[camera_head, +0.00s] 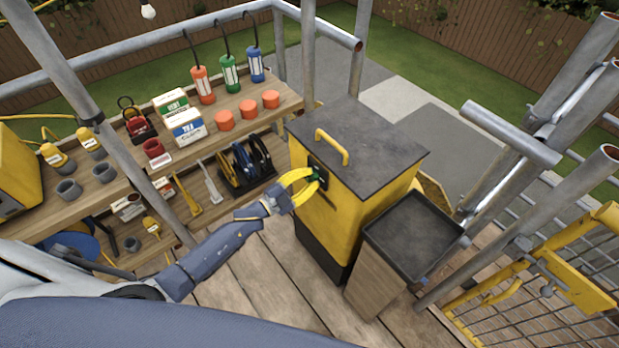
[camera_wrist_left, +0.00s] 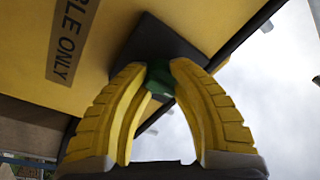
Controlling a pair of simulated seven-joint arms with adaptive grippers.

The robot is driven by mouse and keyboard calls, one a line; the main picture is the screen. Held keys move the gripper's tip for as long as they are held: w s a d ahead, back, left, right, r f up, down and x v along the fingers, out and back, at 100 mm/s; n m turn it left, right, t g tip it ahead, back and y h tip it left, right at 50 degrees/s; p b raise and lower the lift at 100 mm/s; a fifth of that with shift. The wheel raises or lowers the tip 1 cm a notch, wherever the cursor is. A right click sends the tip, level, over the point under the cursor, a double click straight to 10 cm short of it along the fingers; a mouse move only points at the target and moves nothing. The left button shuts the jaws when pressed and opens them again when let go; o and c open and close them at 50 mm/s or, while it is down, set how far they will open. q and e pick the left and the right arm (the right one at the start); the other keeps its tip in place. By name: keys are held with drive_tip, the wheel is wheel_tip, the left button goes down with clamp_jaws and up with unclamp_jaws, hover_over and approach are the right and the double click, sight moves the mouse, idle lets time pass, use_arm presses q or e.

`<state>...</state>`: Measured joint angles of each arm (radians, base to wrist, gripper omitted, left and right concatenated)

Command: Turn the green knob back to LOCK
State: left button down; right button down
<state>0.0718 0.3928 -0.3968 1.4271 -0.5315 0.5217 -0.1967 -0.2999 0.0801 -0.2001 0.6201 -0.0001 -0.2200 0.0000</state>
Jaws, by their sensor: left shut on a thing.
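The green knob (camera_head: 319,176) sits on a dark plate on the front face of a yellow cabinet (camera_head: 335,222) with a dark lid. My left gripper (camera_head: 312,180) reaches it from the left. In the left wrist view the yellow fingers (camera_wrist_left: 160,75) close on both sides of the green knob (camera_wrist_left: 158,78), with the dark plate (camera_wrist_left: 165,45) behind it. The fingers hide much of the knob, and I cannot read its marks or tell which way it points. My right gripper is not in view.
A yellow handle (camera_head: 332,147) stands on the cabinet's lid. A dark open-topped bin (camera_head: 372,278) stands right of the cabinet. Wooden shelves (camera_head: 110,193) with lamps, boxes and tools are at the left. Scaffold poles and a yellow mesh gate (camera_head: 560,285) are at the right.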

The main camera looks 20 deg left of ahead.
use_arm(q)
drive_tip(key=shift+a+f+n, duration=0.25)
drive_tip(key=shift+f+n, duration=0.1)
drive_tip(key=shift+n, duration=0.15)
drive_tip(key=c, duration=1.5)
unclamp_jaws()
drive_tip(key=o, duration=0.5)
drive_tip(key=shift+d+r, duration=0.15)
drive_tip(key=v, duration=1.2)
